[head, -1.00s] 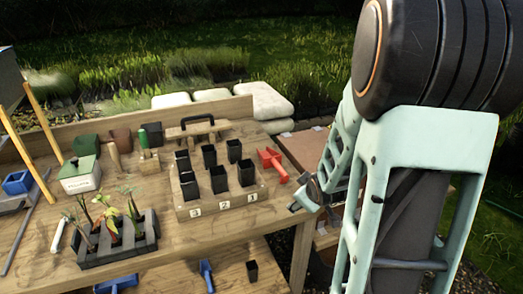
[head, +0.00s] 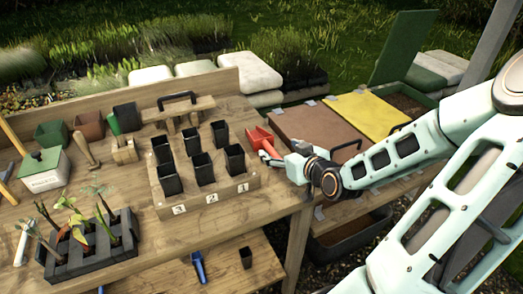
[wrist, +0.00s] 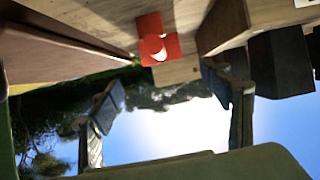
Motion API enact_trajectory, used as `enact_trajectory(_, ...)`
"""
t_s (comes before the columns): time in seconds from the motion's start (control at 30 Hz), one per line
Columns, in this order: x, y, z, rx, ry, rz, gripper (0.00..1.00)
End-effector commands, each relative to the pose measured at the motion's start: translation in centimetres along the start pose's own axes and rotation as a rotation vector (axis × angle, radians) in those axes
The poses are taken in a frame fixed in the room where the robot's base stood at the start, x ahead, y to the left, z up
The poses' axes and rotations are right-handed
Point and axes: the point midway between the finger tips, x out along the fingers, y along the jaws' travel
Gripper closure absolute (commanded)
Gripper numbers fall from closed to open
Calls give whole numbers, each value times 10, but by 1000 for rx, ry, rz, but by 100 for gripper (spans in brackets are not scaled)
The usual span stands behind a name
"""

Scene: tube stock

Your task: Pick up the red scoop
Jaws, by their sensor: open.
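The red scoop (head: 261,139) lies on the wooden bench top near its right edge, beside the block of black pots. Its handle points toward my gripper (head: 281,163), which is just in front of it at the bench's right edge. In the wrist view the scoop (wrist: 153,42) shows at the top, beyond the space between my fingers. My gripper (wrist: 165,95) is open there, with the fingers wide apart and nothing between them. The picture does not show the fingers touching the scoop.
A wooden block (head: 213,201) numbered 3, 2, 1 holds several black pots close left of the scoop. A caddy with a black handle (head: 177,98) stands behind it. Brown (head: 316,133) and yellow (head: 371,113) lids lie to the right. A blue trowel (head: 198,267) lies on the lower shelf.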

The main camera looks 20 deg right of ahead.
Motion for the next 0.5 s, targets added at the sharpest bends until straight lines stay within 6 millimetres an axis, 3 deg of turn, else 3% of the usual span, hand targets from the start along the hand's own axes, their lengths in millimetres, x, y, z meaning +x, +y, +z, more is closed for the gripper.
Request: enact_trajectory(0.5, 56, 1, 3, 30, 4, 2, 29)
